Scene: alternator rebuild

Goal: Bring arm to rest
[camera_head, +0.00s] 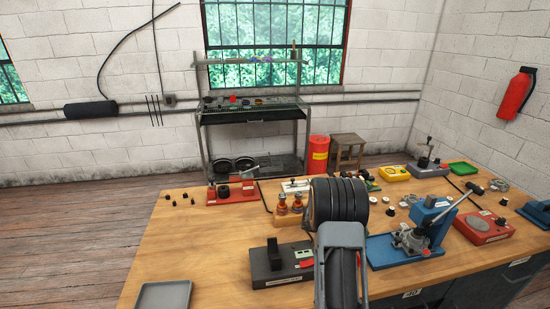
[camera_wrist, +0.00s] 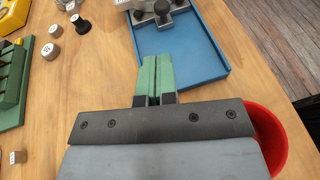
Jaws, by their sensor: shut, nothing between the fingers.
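My gripper (camera_wrist: 153,60) shows in the wrist view with its two green fingers side by side, shut and empty. It hangs over the wooden bench top and reaches up to the near edge of the blue tray-like base (camera_wrist: 205,55). In the head view my arm rises at the bottom middle in front of the bench, and its thick dark and grey links hide part of the bench top. My gripper's fingers cannot be made out in the head view.
A red round container (camera_wrist: 272,135) sits right of my gripper, partly hidden beneath it. Small labelled cylinders (camera_wrist: 50,51) and a green fixture (camera_wrist: 14,85) stand left. A blue press (camera_head: 415,238), a black fixture (camera_head: 282,263) and a grey tray (camera_head: 163,296) are on the bench (camera_head: 200,255).

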